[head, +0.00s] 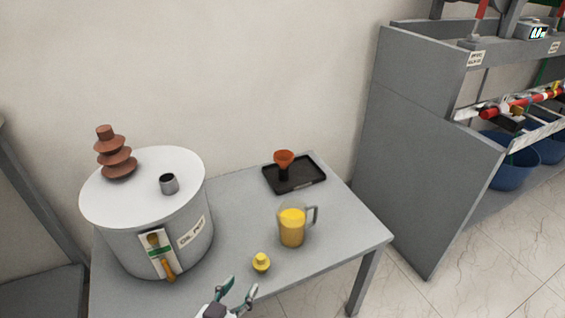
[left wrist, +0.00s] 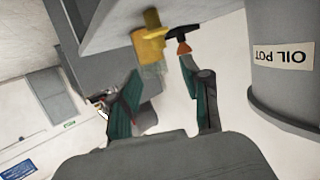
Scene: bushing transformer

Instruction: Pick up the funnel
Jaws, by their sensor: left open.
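The funnel (head: 284,158) has an orange-red cone and a dark lower part. It stands upright in a shallow black tray (head: 317,180) at the back of the grey table. My left gripper (head: 241,287) is open and empty at the front of the table, well short of the funnel. In the left wrist view, turned upside down, the orange funnel (left wrist: 184,48) shows small beyond the open fingers of my left gripper (left wrist: 163,92), near the dark tray (left wrist: 180,34). My right gripper is not in view.
A glass jug of yellow liquid (head: 292,228) and a small yellow-topped object (head: 261,262) stand between my left gripper and the tray. A large grey oil pot (head: 140,235) fills the table's left. A grey shelf unit (head: 430,150) stands at right.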

